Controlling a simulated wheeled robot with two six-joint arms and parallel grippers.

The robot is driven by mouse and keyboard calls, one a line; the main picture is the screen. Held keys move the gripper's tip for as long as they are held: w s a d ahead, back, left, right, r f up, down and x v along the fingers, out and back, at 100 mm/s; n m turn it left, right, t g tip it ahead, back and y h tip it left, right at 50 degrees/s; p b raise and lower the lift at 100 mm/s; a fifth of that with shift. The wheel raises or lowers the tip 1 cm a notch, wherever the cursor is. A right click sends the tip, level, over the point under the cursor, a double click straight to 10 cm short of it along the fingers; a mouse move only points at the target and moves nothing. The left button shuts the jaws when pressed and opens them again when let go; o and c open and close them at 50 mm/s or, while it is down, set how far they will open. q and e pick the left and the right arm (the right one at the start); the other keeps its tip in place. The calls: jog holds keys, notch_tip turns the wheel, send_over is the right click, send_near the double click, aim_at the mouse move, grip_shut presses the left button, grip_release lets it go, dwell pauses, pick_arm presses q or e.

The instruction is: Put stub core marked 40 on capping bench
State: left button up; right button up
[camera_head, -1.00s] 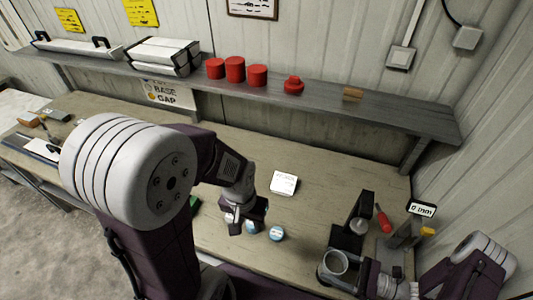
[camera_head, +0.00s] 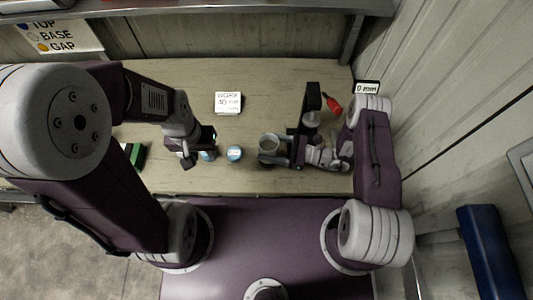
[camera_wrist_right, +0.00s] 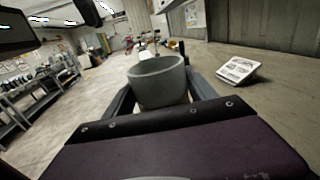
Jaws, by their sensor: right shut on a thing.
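My right gripper (camera_head: 283,157) is shut on a grey round piece (camera_head: 268,143) with a rimmed, hollow-looking top. In the right wrist view this piece (camera_wrist_right: 158,84) sits upright between the fingers. I can read no number on it, so I cannot tell if it is the stub core marked 40. A white card (camera_head: 228,102) on the bench (camera_head: 260,80) carries a 40.
A black stand (camera_head: 311,107) is just right of the held piece. A red-handled tool (camera_head: 332,104) and a small display (camera_head: 367,87) are further right. A green object (camera_head: 134,154) lies left of my left gripper. The bench around the white card is clear.

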jog(key=shift+w+a+f, duration=0.1)
jog(key=shift+w+a, duration=0.05)
jog(key=shift+a, duration=0.05)
jog(key=shift+d+f, duration=0.1)
jog(key=shift+f, duration=0.15)
notch_tip(320, 180, down, 4)
jog(key=b, duration=0.3)
jog(key=shift+r, duration=0.3)
jog(key=shift+f, duration=0.25)
jog(key=o, duration=1.3)
